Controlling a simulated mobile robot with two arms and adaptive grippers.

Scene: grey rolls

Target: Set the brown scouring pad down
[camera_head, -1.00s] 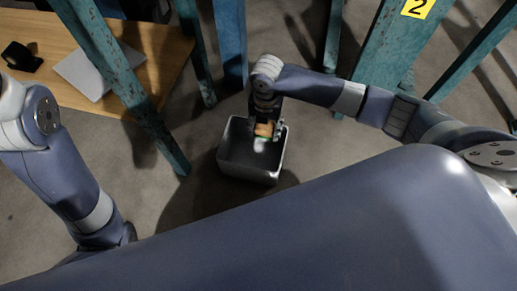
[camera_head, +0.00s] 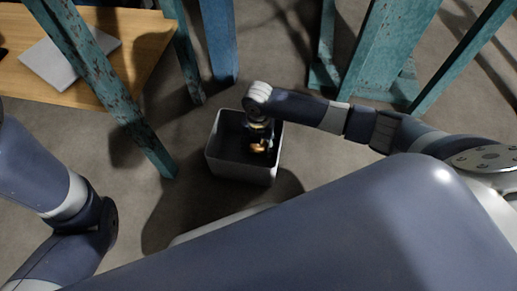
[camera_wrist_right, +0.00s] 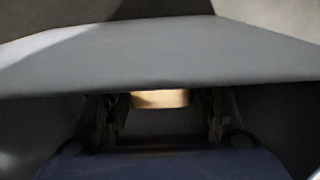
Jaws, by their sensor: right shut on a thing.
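The brown scouring pad (camera_head: 257,148) shows as a small orange-brown patch at my right gripper (camera_head: 262,143). In the right wrist view the pad (camera_wrist_right: 160,98) is a tan strip between the two dark fingers of my right gripper (camera_wrist_right: 162,115). The right gripper is shut on it and points down inside a grey open bin (camera_head: 225,172). Whether the pad touches the bin floor is too dark to tell. In the right wrist view the bin wall (camera_wrist_right: 160,55) crosses the picture close by. My left arm is at the left, but its gripper is out of view.
Teal metal posts (camera_head: 110,90) stand left of the bin, and more teal uprights (camera_head: 385,50) stand behind at the right. A wooden table (camera_head: 30,85) with a flat grey item (camera_head: 70,55) is at the upper left. Bare floor surrounds the bin.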

